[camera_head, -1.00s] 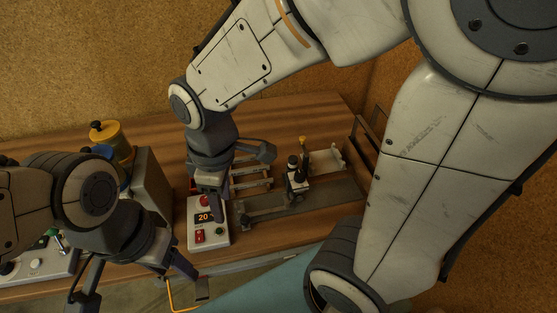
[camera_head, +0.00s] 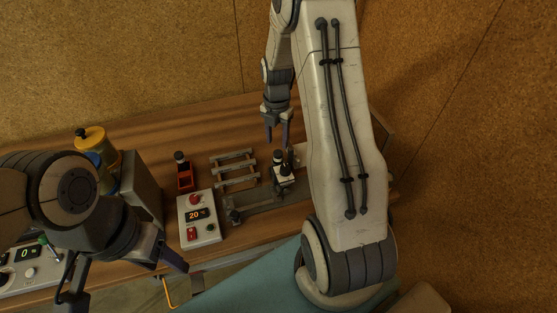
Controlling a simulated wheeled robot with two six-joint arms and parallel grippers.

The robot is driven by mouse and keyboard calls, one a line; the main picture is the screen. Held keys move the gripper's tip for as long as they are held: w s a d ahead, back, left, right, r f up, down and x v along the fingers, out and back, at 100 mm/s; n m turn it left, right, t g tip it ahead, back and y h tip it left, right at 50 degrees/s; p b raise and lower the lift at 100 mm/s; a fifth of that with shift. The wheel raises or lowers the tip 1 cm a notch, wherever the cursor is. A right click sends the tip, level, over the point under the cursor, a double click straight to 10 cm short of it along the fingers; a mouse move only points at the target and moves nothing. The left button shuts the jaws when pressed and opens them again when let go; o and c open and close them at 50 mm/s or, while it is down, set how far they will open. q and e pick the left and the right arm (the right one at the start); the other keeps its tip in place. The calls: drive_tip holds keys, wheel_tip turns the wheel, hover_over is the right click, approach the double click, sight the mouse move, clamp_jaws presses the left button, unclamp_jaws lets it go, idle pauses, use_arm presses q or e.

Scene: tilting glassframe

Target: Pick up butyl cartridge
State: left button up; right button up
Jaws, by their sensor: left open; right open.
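No label marks the butyl cartridge, so I cannot tell for sure which object it is. A small upright piece with a black top and white lower part (camera_head: 282,172) stands on the grey fixture (camera_head: 262,201). A red holder (camera_head: 185,179) with a dark-capped piece in it stands behind the control box. My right gripper (camera_head: 278,146) is open and empty, fingers pointing down, just above and behind the black-and-white piece in the picture. My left gripper (camera_head: 122,283) is open and empty near the table's front edge; its own arm partly hides it.
A control box (camera_head: 198,217) showing 20 sits left of the fixture. A grey rack of bars (camera_head: 234,169) lies behind it. A yellow canister (camera_head: 90,139) and a grey box (camera_head: 139,188) stand at the left. My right arm hides the table's right part.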

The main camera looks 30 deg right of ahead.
sight(278, 153)
drive_tip(key=shift+f, duration=0.85)
drive_tip(key=shift+f+p, duration=0.55)
drive_tip(key=shift+p, duration=0.1)
wheel_tip(278, 153, down, 3)
drive_tip(key=shift+s+d+f+p, duration=0.1)
drive_tip(key=shift+d+f+p, duration=0.05)
drive_tip(key=shift+p, duration=0.6)
drive_tip(key=shift+f, duration=0.45)
clamp_jaws()
